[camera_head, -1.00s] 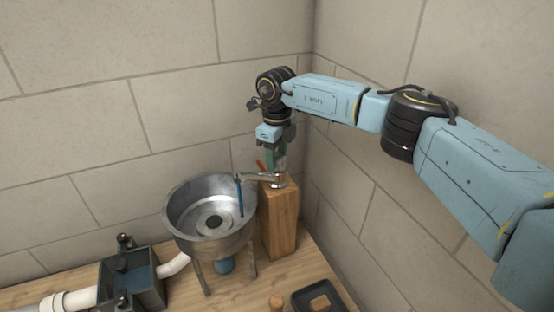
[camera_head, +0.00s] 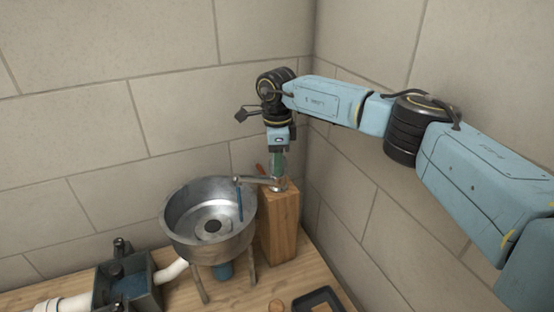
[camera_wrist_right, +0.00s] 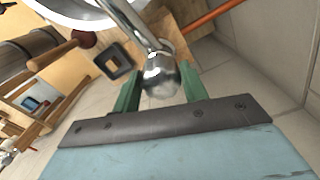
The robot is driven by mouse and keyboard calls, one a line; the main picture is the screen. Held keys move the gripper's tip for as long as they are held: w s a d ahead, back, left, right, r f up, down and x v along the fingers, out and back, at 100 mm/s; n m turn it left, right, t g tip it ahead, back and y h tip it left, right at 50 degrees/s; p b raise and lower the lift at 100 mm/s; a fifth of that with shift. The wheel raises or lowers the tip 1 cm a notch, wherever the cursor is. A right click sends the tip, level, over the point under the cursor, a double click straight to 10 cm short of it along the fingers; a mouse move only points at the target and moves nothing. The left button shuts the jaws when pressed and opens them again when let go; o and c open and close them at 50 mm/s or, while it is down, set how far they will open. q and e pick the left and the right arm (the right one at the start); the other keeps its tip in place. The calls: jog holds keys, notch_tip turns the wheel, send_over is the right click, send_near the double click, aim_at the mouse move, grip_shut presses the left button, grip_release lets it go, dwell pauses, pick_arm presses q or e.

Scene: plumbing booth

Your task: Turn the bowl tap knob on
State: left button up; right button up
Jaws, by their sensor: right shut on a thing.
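The bowl tap (camera_head: 262,181) is a chrome spout on top of a wooden post (camera_head: 280,228), reaching left over the metal bowl (camera_head: 185,232). Its rounded chrome knob (camera_wrist_right: 160,80) sits between the green fingers of my right gripper (camera_wrist_right: 161,72) in the right wrist view. In the head view my right gripper (camera_head: 278,166) points straight down, shut on the knob, which it mostly hides. A thin blue strip (camera_head: 240,203) hangs from the spout's end into the bowl. My left gripper is not in view.
An orange-red rod (camera_head: 260,168) sticks out beside the tap. A dark box (camera_head: 122,281) with a white pipe (camera_head: 172,270) stands left of the bowl. A dark tray (camera_head: 318,300) lies at the front. Tiled walls close in behind and right.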

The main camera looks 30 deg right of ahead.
jog(key=shift+r, duration=0.15)
jog(key=o, duration=1)
notch_tip(320, 180, up, 13)
jog(key=b, duration=0.1)
jog(key=shift+r, duration=0.1)
dwell(0.3)
